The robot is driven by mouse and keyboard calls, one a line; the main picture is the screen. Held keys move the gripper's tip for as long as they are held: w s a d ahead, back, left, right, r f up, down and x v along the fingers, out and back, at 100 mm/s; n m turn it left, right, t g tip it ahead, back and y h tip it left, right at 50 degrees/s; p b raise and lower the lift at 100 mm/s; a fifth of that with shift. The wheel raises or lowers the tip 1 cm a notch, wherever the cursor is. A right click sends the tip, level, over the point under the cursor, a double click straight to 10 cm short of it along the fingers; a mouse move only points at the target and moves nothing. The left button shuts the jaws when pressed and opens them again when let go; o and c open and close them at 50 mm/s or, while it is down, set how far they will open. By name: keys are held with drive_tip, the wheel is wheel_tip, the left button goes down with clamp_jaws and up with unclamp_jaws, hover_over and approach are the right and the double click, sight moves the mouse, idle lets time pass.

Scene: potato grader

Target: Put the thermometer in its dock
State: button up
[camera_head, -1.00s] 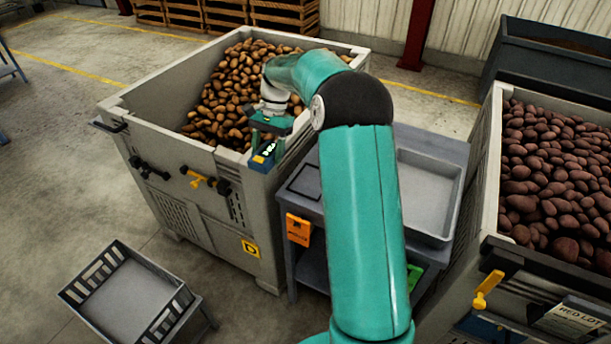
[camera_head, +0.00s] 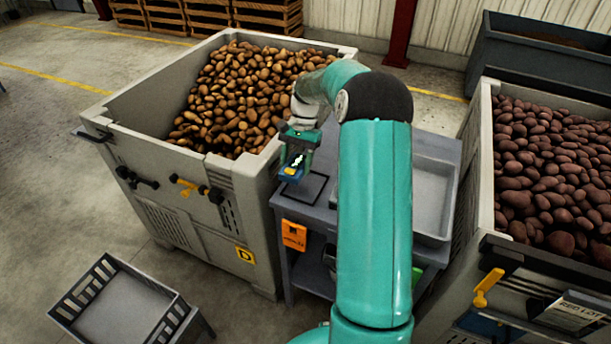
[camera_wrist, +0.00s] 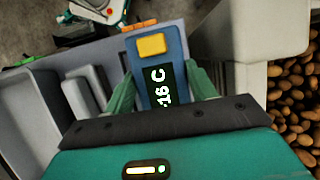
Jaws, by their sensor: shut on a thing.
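The thermometer (camera_head: 290,171) is a blue handheld unit with a yellow button. In the wrist view the thermometer (camera_wrist: 152,62) shows a dark screen reading 16 C. My gripper (camera_head: 297,160) is shut on it; in the wrist view the teal fingers of my gripper (camera_wrist: 163,88) press both its sides. It hangs over the left part of a grey side table (camera_head: 312,215), near a dark-outlined square (camera_head: 318,186) on the top. I cannot tell for certain which part is the dock. My arm covers part of the table.
A large crate of brown potatoes (camera_head: 205,165) stands left of the table. A crate of dark red potatoes (camera_head: 482,150) stands to the right. A shallow grey tray (camera_head: 433,200) sits on the table. An orange tag (camera_head: 294,236) hangs at its front. A small slatted basket (camera_head: 120,310) is front left.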

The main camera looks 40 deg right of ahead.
sight(304, 188)
drive_tip(key=d+f, duration=0.1)
drive_tip(key=s+d+f, duration=0.1)
drive_tip(key=f, duration=0.1)
drive_tip(key=shift+d+f, duration=0.1)
drive_tip(key=shift+d, duration=0.15)
drive_tip(key=shift+d+f, duration=0.15)
drive_tip(key=shift+f, duration=1.5)
drive_tip(key=shift+f, duration=0.15)
drive_tip(key=o, duration=0.9)
drive_tip(key=shift+c, duration=0.2)
